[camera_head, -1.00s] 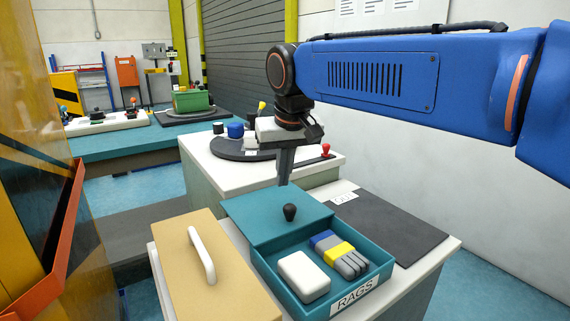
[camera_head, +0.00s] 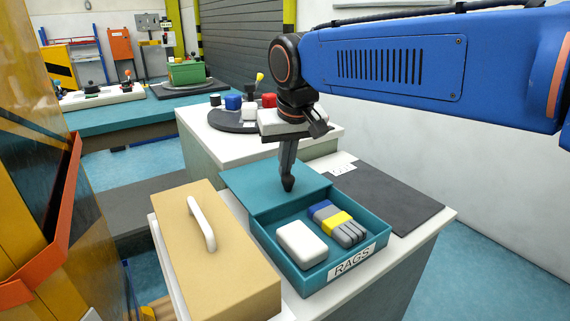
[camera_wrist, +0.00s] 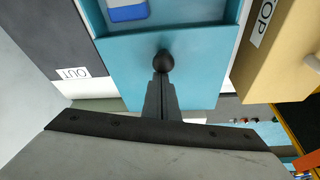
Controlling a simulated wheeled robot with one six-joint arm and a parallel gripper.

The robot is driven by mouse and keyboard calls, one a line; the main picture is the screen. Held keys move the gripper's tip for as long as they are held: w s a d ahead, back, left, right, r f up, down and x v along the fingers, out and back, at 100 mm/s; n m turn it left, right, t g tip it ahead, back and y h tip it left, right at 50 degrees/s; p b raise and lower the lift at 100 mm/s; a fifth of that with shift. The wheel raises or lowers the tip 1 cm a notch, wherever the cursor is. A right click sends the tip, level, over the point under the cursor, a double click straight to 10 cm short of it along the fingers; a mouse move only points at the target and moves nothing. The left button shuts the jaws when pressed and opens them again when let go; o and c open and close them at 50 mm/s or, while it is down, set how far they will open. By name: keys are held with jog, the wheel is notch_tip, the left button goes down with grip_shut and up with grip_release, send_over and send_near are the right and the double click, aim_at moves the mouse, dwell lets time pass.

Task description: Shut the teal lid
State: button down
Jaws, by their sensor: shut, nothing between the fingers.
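The teal lid (camera_head: 265,186) is a flat plate with a dark knob (camera_wrist: 163,61). It lies at the back of the teal box (camera_head: 322,277) labelled RAGS, leaving the front open. A white block (camera_head: 301,243) and a blue, yellow and grey bundle (camera_head: 337,224) lie inside. My gripper (camera_head: 288,177) points down at the knob, its fingers shut and empty. In the wrist view the fingertips (camera_wrist: 161,80) are right beside the knob, on its side away from the box opening. I cannot tell whether they touch it. In the head view the fingers and knob overlap.
A tan box (camera_head: 223,262) with a white handle stands close on the left. A dark mat (camera_head: 385,199) marked OUT lies to the right. Behind are a round dark turntable (camera_head: 236,122) with several items and a red-knobbed lever.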

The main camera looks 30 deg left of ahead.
jog(key=s+d, duration=0.4)
jog(key=d, duration=0.4)
jog(key=s+d, duration=0.4)
jog(key=d, duration=0.4)
jog(key=shift+s, duration=0.2)
jog(key=shift+d+f, duration=0.15)
